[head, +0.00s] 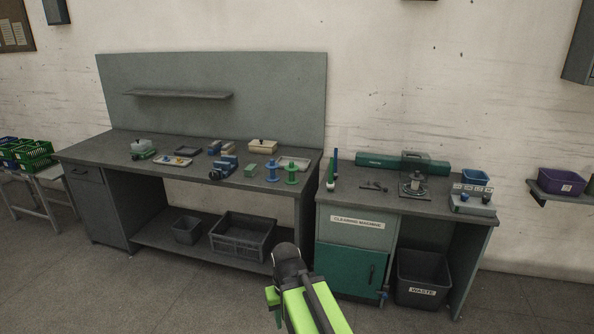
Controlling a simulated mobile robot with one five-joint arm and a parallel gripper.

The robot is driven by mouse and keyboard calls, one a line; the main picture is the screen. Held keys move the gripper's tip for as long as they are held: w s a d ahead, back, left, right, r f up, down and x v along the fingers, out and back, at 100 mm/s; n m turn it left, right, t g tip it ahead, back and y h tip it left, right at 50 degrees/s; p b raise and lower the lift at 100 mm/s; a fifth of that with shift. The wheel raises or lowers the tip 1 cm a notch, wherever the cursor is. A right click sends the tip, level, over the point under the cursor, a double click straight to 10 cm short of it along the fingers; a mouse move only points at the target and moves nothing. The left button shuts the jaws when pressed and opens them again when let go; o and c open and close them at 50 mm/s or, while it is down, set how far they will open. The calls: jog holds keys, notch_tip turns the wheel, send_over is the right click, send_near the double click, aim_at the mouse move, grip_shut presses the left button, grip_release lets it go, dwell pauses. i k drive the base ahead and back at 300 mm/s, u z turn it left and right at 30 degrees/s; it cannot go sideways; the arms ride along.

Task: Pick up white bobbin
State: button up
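I cannot make out a white bobbin in the head view. A blue bobbin (272,170) and a green-and-blue bobbin (291,172) stand upright near the front right edge of the long grey workbench (120,150). My lime-green arm rises from the bottom of the picture, and its dark end (288,262) is in front of the workbench, apart from the bobbins. The fingers of my gripper are not clear, so I cannot tell whether it is open or shut.
The cleaning machine bench (362,222) stands to the right, with a waste bin (422,278) below. A shallow tray (294,163), a beige box (262,146) and a blue vise (224,167) are on the workbench. The floor in front is clear.

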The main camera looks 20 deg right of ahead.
aim_at(331, 175)
jog(key=u, duration=0.6)
jog(key=i, duration=1.35)
jog(key=z, duration=0.25)
jog(key=i, duration=1.35)
jog(key=z, duration=0.65)
